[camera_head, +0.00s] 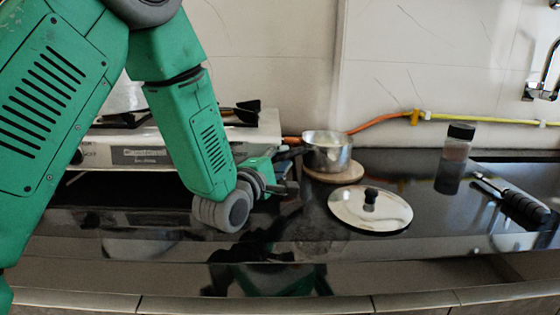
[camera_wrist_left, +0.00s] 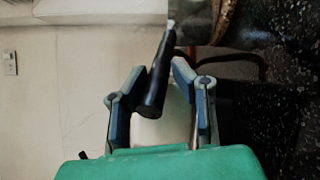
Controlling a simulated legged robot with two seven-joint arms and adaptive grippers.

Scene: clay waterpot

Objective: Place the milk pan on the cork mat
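The metal milk pan (camera_head: 327,157) is over the round cork mat (camera_head: 345,174) at the back of the counter, looking upright. Whether its base touches the mat is hard to tell. My left gripper (camera_head: 285,164) is at the pan's left, at its handle. Part of the pan (camera_wrist_left: 190,22) and the mat's edge (camera_wrist_left: 226,18) show at the top there. My right gripper is not in view.
A lid (camera_head: 370,208) with a black knob lies in front of the mat. A stove (camera_head: 150,150) stands behind my left arm. A dark-capped jar (camera_head: 457,145) and a black-handled utensil (camera_head: 515,203) are at the right. A yellow-orange hose runs along the wall.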

